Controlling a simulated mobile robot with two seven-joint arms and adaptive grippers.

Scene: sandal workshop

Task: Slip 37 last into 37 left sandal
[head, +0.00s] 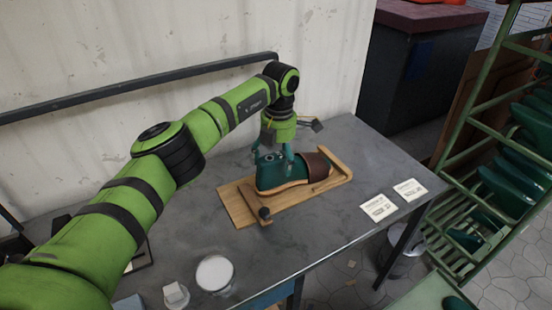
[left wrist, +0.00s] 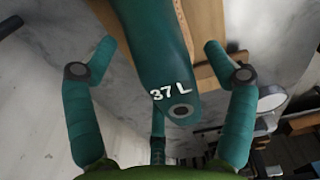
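The teal last (head: 271,172) lies on the wooden jig board (head: 237,206) on the grey table. Its right end is under the brown upper of the sandal (head: 314,166), and a tan sole edge shows along its lower side. In the left wrist view the last (left wrist: 155,55) carries the mark "37 L" and a round metal hole near its end. My left gripper (head: 272,157) is over the last. My right gripper is not in view.
Two white printed cards (head: 379,207) and (head: 409,190) lie to the right of the board. A round white dish (head: 214,273) and a small white block (head: 175,293) are at the front left. A green rack (head: 480,130) with teal lasts stands at right.

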